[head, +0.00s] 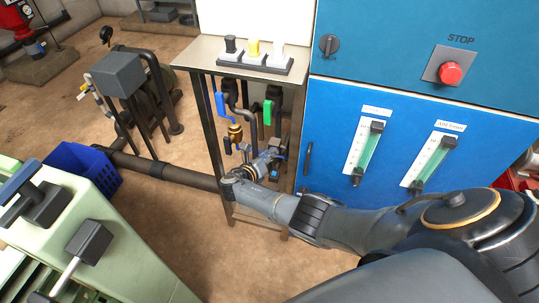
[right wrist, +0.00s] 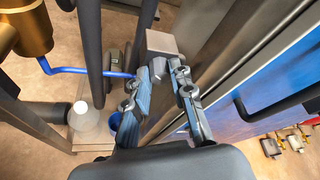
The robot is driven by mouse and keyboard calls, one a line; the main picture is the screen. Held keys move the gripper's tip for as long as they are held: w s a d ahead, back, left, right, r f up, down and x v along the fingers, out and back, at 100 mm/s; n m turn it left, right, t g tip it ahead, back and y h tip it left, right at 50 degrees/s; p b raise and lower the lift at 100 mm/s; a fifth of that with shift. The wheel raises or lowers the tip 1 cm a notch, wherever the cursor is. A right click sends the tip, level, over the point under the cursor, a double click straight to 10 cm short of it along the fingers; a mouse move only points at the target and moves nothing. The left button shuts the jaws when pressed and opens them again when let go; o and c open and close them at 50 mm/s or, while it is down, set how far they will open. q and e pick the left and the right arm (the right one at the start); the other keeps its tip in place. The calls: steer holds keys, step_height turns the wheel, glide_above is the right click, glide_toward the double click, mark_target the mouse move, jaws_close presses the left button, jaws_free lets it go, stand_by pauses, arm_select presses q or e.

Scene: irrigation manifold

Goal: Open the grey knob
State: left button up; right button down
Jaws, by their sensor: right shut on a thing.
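My right gripper (head: 265,165) reaches in from the right to the low pipework under the small metal stand. In the right wrist view its two fingers (right wrist: 168,75) are closed around a small grey piece, which I take to be the grey knob (right wrist: 158,68). The fingers hide most of it, so its turned position cannot be told. A square beige-grey block (right wrist: 165,44) shows just past the fingertips. My left gripper is not in view.
A blue valve handle (head: 221,105), a green handle (head: 268,112) and a brass fitting (head: 235,132) are close by. The stand's legs and the blue cabinet (head: 330,130) leave little room. Black, yellow and white switches top the stand (head: 190,55).

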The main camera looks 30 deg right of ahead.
steer(key=shift+w+a+f+n+g+h+b, duration=0.15)
steer(key=shift+n+h+b, duration=0.55)
steer(key=shift+n+b, duration=0.65)
steer(key=shift+s+d+f+n+g+h+b, duration=0.15)
steer(key=shift+n+h+b, duration=0.55)
steer(key=shift+n+b, duration=0.7)
steer(key=shift+w+a+f+n+g+h+b, duration=0.2)
steer(key=shift+n+h+b, duration=0.5)
steer(key=shift+n+b, duration=0.65)
steer(key=c, duration=1.1)
jaws_free()
steer(key=shift+c, duration=0.2)
steer(key=shift+r, duration=0.1)
